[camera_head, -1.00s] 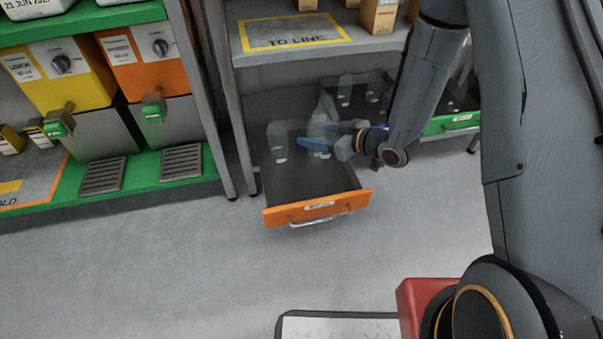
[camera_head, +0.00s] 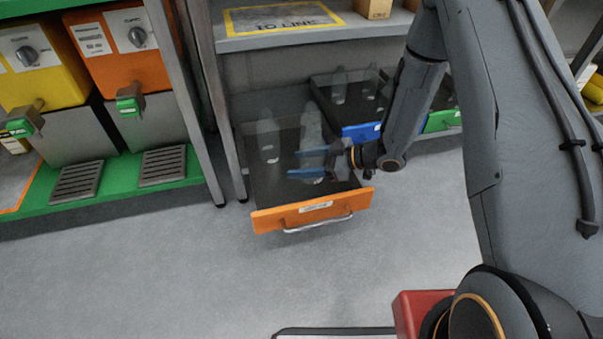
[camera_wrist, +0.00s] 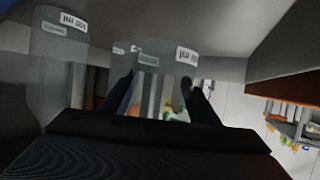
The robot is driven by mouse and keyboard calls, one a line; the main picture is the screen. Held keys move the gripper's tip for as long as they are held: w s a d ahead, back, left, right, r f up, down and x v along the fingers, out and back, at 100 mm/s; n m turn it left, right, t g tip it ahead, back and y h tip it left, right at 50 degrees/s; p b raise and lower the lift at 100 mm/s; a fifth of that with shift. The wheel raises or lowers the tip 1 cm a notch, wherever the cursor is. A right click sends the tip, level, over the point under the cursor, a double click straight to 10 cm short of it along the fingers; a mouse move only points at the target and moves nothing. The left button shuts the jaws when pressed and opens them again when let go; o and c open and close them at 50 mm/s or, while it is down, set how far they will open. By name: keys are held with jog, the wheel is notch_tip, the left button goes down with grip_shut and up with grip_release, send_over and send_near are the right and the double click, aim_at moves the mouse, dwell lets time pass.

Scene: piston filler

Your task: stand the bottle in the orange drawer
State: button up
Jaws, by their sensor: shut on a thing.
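The orange drawer (camera_head: 290,217) is pulled out under the grey bench in the head view. My gripper (camera_head: 310,163) is inside the drawer's outline, its blue fingers shut around a clear bottle (camera_head: 311,128). The held bottle looks upright, low in the drawer; I cannot tell whether its base touches the drawer floor. It also shows between the dark fingers in the wrist view (camera_wrist: 150,58), with a white label. Another clear bottle (camera_head: 268,140) stands in the drawer to the left, and shows at the left of the wrist view (camera_wrist: 60,60).
A blue-fronted drawer (camera_head: 361,131) and a green-fronted drawer (camera_head: 442,120) lie right of the orange one; the blue one holds clear bottles (camera_head: 339,86). A bench leg (camera_head: 226,150) stands close on the left. The floor in front (camera_head: 200,270) is clear.

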jog(key=shift+f+b, duration=0.7)
jog(key=shift+f, duration=0.9)
jog(key=shift+f, duration=0.1)
jog(key=o, duration=1.1)
jog(key=shift+c, duration=0.2)
jog(key=shift+s+d+r, duration=0.1)
jog(key=shift+d+r, duration=0.2)
jog(key=p+v, duration=0.5)
jog(key=v, duration=0.6)
jog(key=shift+d, duration=0.15)
